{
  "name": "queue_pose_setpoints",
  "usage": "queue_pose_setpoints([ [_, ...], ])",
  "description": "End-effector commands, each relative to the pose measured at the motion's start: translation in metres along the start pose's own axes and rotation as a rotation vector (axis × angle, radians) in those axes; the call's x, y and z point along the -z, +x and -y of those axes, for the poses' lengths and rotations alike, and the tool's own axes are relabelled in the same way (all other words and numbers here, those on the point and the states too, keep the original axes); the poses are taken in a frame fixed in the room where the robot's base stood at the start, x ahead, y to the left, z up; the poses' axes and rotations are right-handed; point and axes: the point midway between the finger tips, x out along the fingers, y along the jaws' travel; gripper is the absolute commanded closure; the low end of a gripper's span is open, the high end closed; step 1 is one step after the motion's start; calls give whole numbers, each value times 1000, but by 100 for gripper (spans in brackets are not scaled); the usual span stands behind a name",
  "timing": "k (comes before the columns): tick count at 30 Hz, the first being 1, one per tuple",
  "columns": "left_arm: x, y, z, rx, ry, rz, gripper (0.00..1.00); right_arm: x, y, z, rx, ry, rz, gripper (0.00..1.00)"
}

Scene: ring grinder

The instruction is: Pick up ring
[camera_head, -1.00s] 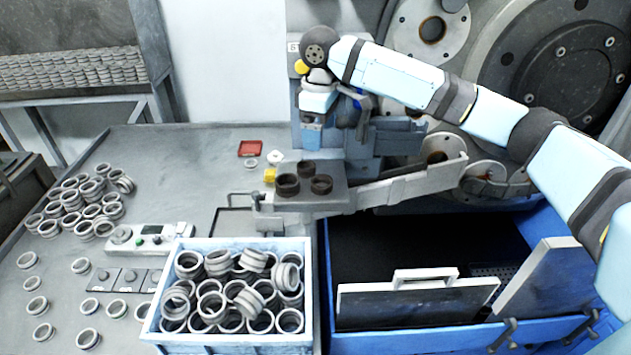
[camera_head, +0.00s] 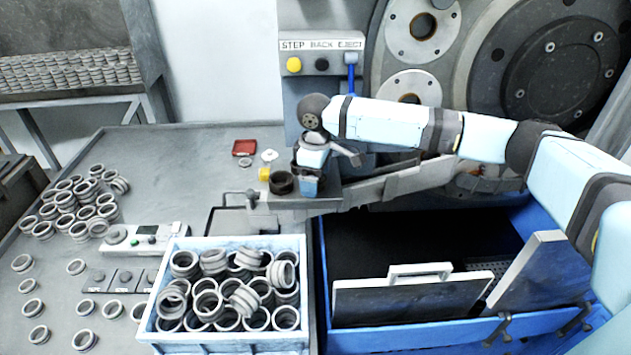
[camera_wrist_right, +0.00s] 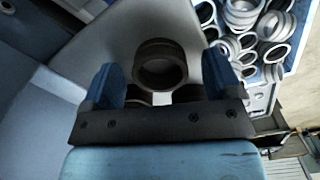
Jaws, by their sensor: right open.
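My right gripper (camera_head: 308,185) reaches in from the right and points down over the small grey ledge (camera_head: 275,204) in front of the machine. One dark ring (camera_head: 282,183) shows on the ledge just left of the gripper; the gripper hides the others there. In the right wrist view, the two blue fingers of this gripper (camera_wrist_right: 160,78) are apart. A dark ring (camera_wrist_right: 160,64) lies between and slightly beyond the fingertips, with a gap on each side. Parts of two more dark rings are mostly covered by the gripper's palm. My left gripper is out of view.
A pale blue crate (camera_head: 225,345) full of grey rings stands in front of the ledge. A blue bin (camera_head: 420,338) with a handled panel is to its right. Loose rings (camera_head: 75,205) and a control box (camera_head: 145,238) are on the left table. The machine's button panel (camera_head: 322,62) rises behind.

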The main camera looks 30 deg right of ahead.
Motion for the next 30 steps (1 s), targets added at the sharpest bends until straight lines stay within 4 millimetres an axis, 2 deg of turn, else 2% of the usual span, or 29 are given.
queue_pose_setpoints([
  [7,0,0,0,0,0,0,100,0,3,0,0,0,0,15],
  [8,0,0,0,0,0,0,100,0,2,0,0,0,-1,18],
  [15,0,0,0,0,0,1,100,0,2,0,0,0,0,72],
  [25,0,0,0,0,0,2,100,0,-1,0,-1,0,-1,72],
  [30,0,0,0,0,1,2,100,0,-15,0,-1,0,-2,72],
])
